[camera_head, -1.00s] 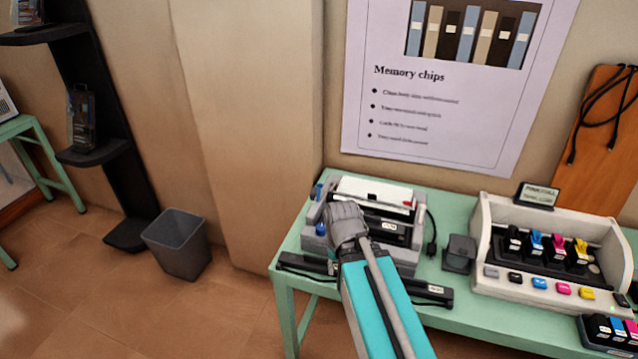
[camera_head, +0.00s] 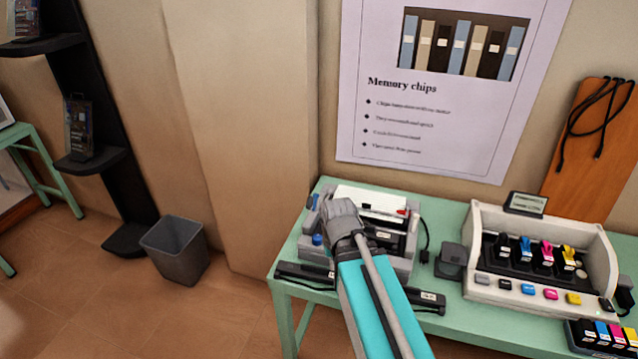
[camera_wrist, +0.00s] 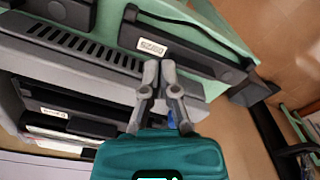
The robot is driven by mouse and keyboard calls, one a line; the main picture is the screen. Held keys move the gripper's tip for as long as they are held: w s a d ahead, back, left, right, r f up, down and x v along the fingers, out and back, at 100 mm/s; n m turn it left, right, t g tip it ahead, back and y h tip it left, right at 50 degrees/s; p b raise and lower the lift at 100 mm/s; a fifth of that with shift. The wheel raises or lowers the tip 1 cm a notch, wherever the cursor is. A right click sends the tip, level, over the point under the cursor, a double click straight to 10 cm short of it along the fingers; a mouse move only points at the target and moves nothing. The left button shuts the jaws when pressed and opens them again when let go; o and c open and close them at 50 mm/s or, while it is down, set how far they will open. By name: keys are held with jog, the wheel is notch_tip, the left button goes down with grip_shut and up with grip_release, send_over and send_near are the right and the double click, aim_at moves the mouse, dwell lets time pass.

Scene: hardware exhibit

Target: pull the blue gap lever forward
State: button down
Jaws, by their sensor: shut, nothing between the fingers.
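A grey machine (camera_head: 402,263) with a white top stands on the green table. A small blue part (camera_head: 317,240) shows on its left side, and a second blue bit shows near its back left corner. I cannot tell for sure which is the gap lever. In the wrist view a blue part (camera_wrist: 171,122) is mostly hidden behind the right finger; I cannot tell whether they touch. My gripper (camera_wrist: 159,68) is shut and empty, its fingertips over the machine's slotted grey edge. In the head view my grey wrist covers the machine's left middle and hides the fingers.
Dark bars (camera_wrist: 185,55) lie along the table's front edge. A small dark box (camera_head: 451,262) and a white ink stand (camera_head: 590,292) are to the right of the machine. A bin (camera_head: 174,250) stands on the floor at left, with clear floor around it.

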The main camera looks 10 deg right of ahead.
notch_tip(320, 180, up, 7)
jog(key=w+p, duration=0.3)
jog(key=p, duration=0.3)
notch_tip(320, 180, up, 4)
jog(key=m+g+y+p, duration=0.1)
jog(key=m+g+p, duration=0.1)
jog(key=m+p, duration=0.3)
send_over(321, 196)
jog(key=w+d, duration=0.2)
jog(key=shift+w+a+r+m+b, duration=0.15)
jog(key=shift+a+r+m+b, duration=0.1)
jog(key=shift+m+b, duration=0.25)
jog(key=shift+f, duration=0.15)
jog(key=f+b, duration=0.3)
jog(key=s+f+b, duration=0.1)
jog(key=f+b, duration=0.2)
jog(key=a+f+b, duration=0.1)
jog(key=f+b, duration=0.2)
jog(key=b, duration=0.1)
jog(key=shift+s+f, duration=0.3)
jog(key=shift+f, duration=0.1)
jog(key=shift+s+a+r+p, duration=0.45)
jog(key=shift+s+r+p, duration=0.15)
jog(key=shift+s, duration=0.15)
jog(key=shift+s+a+r+p, duration=0.45)
jog(key=shift+s+r+p, duration=0.1)
jog(key=shift+s, duration=0.2)
jog(key=shift+a, duration=0.1)
